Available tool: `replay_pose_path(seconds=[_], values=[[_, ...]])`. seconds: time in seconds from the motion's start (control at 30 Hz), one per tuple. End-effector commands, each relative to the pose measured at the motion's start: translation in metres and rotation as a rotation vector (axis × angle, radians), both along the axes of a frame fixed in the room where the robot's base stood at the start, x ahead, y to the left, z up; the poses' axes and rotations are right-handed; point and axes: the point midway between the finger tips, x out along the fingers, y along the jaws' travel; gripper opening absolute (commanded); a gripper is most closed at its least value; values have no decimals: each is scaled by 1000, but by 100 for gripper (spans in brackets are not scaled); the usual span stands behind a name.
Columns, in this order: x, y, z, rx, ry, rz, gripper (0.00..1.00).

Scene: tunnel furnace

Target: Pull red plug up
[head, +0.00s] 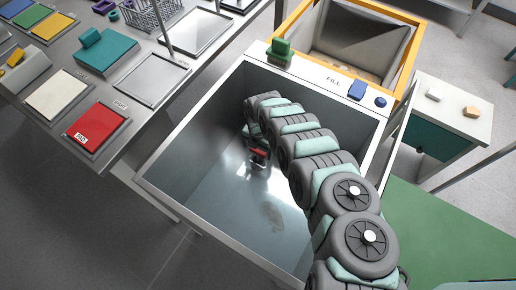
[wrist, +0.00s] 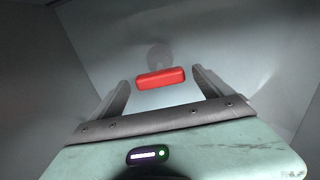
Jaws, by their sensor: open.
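The red plug (head: 258,152) is low inside the deep metal basin (head: 205,160), and its red bar-shaped top also shows in the wrist view (wrist: 161,78). A round grey shape lies just beyond the bar in the wrist view. My gripper (wrist: 160,82) is open, with one finger on each side of the red bar and visible gaps on both sides. I cannot tell how far above or below the bar the fingertips are. In the head view my arm reaches down into the basin and its end partly hides the area around the plug.
The basin's steep walls surround my gripper. On its back rim stand a green block (head: 280,52), a blue block (head: 357,90) and a blue knob (head: 380,102). A table with coloured trays, including a red one (head: 97,131), stands left. An orange-framed bin (head: 399,70) stands behind.

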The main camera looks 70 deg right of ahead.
Motion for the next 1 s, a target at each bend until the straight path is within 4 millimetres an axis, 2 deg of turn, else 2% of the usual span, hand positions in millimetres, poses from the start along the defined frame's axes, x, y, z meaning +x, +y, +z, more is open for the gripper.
replay_pose_path(seconds=[0.13, 0.27, 0.53, 0.7, 0.83, 1.0], values=[[0, -1, 6, -1, 0, 0, 90], [-1, 0, 22, 0, 2, 1, 90], [0, -2, 76, -3, 1, 1, 90], [-1, 0, 98, -1, 2, 0, 90], [0, -1, 108, -2, -1, 0, 90], [0, 0, 109, -1, -1, 0, 90]])
